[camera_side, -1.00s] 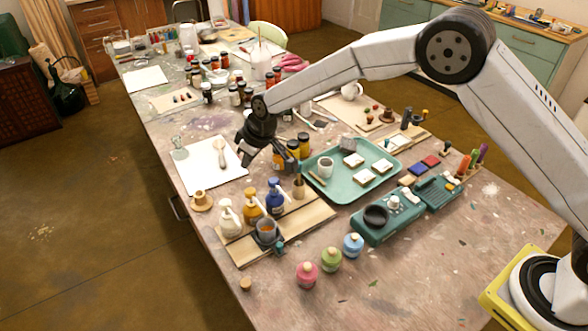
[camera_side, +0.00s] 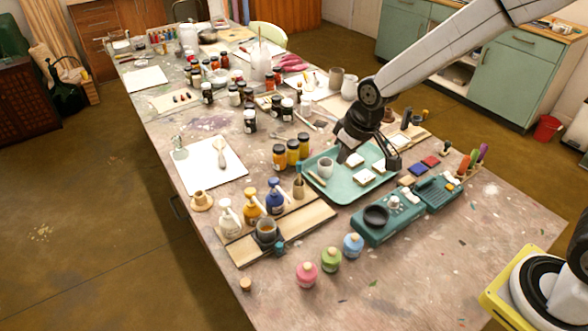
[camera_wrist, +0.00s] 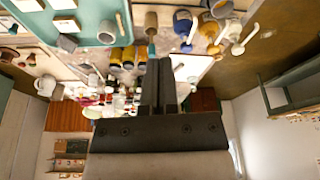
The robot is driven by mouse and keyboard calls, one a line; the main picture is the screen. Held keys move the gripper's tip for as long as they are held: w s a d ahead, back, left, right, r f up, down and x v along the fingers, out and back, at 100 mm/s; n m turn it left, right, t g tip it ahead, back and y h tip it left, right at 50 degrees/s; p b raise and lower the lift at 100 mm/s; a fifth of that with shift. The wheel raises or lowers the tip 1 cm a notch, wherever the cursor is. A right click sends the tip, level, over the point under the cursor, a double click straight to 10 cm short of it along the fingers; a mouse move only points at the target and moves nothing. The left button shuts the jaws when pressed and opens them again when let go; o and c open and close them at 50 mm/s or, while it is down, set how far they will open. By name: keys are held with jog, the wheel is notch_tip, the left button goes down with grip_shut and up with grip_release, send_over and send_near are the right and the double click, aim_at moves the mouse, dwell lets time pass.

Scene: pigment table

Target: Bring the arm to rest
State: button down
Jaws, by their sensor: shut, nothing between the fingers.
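My gripper (camera_side: 344,157) is over the teal tray (camera_side: 350,195) in the side view, above the table. Its fingers point down and hold nothing. In the wrist view my gripper (camera_wrist: 158,64) shows its two dark fingers side by side and shut. The tray under it carries a pale cup (camera_side: 325,168) and several small white-topped tiles (camera_side: 364,175). My gripper hides part of the tray's far side. I cannot tell the exact height of the fingertips above the tray.
Yellow jars (camera_side: 292,151) stand left of the tray. A wooden board (camera_side: 310,213) holds a blue bottle (camera_side: 275,198) and other bottles. A teal scale (camera_side: 388,222) sits in front. Dark jars crowd the table's far part. The near right tabletop is mostly clear.

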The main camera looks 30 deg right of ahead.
jog(key=s+d+m, duration=0.1)
jog(key=s+d, duration=0.2)
jog(key=s, duration=0.4)
jog(key=s+d+m, duration=0.1)
jog(key=s+d, duration=0.2)
jog(key=s, duration=0.5)
jog(key=shift+f+g+h, duration=0.25)
jog(key=shift+g+h, duration=0.15)
